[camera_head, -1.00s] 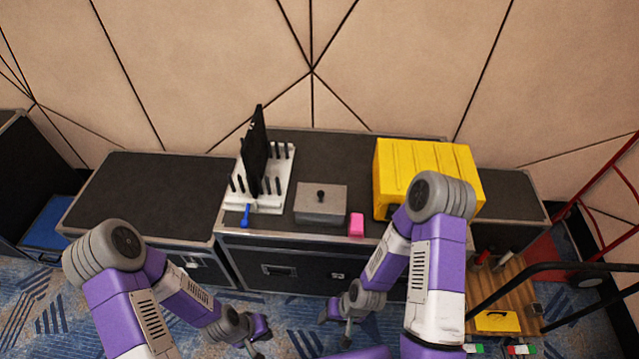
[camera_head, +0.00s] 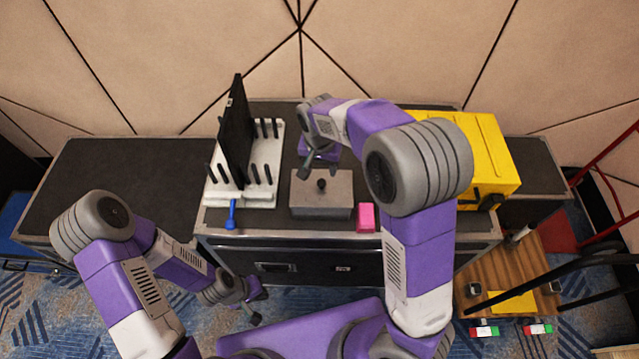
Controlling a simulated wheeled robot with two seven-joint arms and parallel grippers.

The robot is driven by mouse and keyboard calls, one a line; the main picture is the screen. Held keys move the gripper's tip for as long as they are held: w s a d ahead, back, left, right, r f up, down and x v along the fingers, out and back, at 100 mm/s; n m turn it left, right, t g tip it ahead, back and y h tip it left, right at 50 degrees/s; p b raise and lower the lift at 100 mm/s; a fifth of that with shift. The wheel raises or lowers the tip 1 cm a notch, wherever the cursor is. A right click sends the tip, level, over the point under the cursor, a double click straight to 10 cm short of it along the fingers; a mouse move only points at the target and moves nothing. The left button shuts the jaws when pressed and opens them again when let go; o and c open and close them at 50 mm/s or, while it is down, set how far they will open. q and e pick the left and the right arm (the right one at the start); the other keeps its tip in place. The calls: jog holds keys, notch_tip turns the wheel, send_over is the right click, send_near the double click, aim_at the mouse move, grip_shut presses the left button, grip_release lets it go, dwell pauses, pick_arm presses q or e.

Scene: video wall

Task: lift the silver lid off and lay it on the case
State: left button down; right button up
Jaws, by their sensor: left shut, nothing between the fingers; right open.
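The silver lid (camera_head: 321,199) is a flat grey rectangle with a dark knob (camera_head: 321,184) on top. It sits on a grey box on the black case (camera_head: 265,226), near the case's front edge. My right gripper (camera_head: 322,176) is open above the lid, around or just behind the knob; I cannot tell whether the fingers touch it. My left gripper (camera_head: 256,308) is shut and empty, low in front of the case.
A white pegged rack (camera_head: 250,190) holding a black panel (camera_head: 237,135) stands left of the lid. A blue tool (camera_head: 232,214) and a pink block (camera_head: 366,217) lie near the front edge. A yellow case (camera_head: 492,150) stands right. The left case top (camera_head: 115,185) is bare.

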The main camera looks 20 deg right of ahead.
aim_at(321, 182)
jog(key=shift+s+f, duration=0.35)
jog(key=shift+f, duration=0.05)
jog(key=shift+s+f, duration=0.1)
jog(key=shift+f, duration=0.25)
notch_tip(321, 182, down, 4)
jog(key=shift+f+b, duration=0.15)
jog(key=shift+b, duration=0.95)
grip_shut()
